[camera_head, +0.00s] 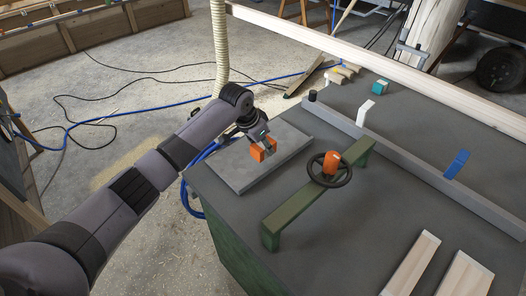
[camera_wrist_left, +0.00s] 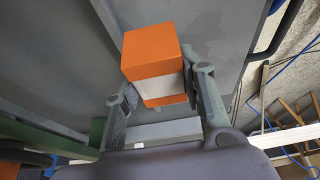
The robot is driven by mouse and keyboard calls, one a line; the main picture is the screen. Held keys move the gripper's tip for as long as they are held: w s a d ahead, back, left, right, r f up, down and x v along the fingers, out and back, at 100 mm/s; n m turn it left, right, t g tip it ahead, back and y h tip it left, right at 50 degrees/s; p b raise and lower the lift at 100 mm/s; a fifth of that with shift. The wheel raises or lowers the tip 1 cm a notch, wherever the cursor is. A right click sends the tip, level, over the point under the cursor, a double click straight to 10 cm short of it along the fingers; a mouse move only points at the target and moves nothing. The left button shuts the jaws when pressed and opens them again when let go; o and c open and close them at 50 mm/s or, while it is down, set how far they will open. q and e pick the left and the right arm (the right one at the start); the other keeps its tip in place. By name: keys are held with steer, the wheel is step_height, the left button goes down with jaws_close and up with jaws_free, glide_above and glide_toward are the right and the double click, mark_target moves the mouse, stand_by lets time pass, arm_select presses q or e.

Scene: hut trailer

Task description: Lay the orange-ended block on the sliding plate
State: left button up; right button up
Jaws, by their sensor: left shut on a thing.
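The orange-ended block (camera_head: 259,153) is held over the grey sliding plate (camera_head: 236,173) near the table's left corner. In the left wrist view the block (camera_wrist_left: 152,52) shows orange ends and a pale middle band. My left gripper (camera_head: 264,144) is shut on the block, with one finger on each side of it in the left wrist view (camera_wrist_left: 160,88). I cannot tell whether the block touches the plate. My right gripper is not in view.
A green beam with a black handwheel and orange knob (camera_head: 331,165) stands right of the plate. A grey fence rail (camera_head: 405,168) crosses the table behind, with a blue tab (camera_head: 457,164) on it. Two pale boards (camera_head: 411,264) lie at the front right.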

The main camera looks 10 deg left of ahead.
mark_target(263, 152)
arm_select(q)
step_height(263, 152, down, 3)
steer(key=shift+r, duration=0.1)
steer(key=shift+f, duration=0.3)
steer(key=o, duration=1.2)
steer(key=shift+o, duration=0.3)
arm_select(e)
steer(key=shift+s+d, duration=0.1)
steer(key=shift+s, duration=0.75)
arm_select(q)
steer(key=shift+r, duration=0.1)
steer(key=v, duration=1.2)
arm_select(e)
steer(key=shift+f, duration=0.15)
